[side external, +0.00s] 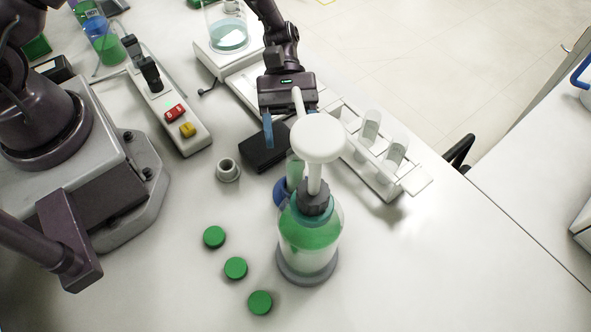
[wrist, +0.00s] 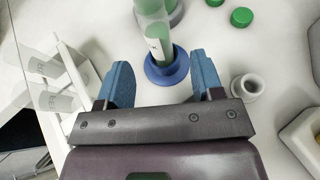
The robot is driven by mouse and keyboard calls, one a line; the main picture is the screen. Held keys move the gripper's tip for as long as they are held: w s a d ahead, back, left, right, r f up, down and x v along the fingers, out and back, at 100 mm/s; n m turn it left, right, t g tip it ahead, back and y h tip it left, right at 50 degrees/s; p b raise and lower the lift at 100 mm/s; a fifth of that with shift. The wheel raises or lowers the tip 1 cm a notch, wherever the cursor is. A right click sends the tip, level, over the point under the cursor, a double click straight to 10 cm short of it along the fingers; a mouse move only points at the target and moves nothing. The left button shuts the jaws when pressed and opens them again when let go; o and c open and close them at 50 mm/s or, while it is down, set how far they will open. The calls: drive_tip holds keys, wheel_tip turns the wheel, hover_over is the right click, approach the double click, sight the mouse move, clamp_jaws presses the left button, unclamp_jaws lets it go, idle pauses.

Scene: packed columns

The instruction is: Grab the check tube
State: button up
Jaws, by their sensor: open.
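The check tube (wrist: 154,42) is a clear tube with green contents and a white label with a dark mark. It stands in a round blue holder (wrist: 168,72) in the wrist view. In the side view the tube (side external: 292,168) and blue holder (side external: 281,192) are partly hidden behind a green pump bottle. My gripper (wrist: 160,62) is open and empty, with its blue fingers on either side of the holder and tube in the wrist view. In the side view my gripper (side external: 287,138) is above and behind the bottle, with one finger hidden by the white pump top.
The pump bottle (side external: 309,235) stands close in front of the tube. A white rack with tubes (side external: 370,126) is to the right. A grey ring holder (side external: 228,170) and several green caps (side external: 235,268) lie left. The front right table is clear.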

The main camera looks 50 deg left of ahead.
sight(295, 172)
drive_tip(key=x, duration=0.6)
drive_tip(key=shift+d+f, duration=0.2)
drive_tip(key=shift+f, duration=0.05)
drive_tip(key=shift+c, duration=0.2)
drive_tip(key=c, duration=1)
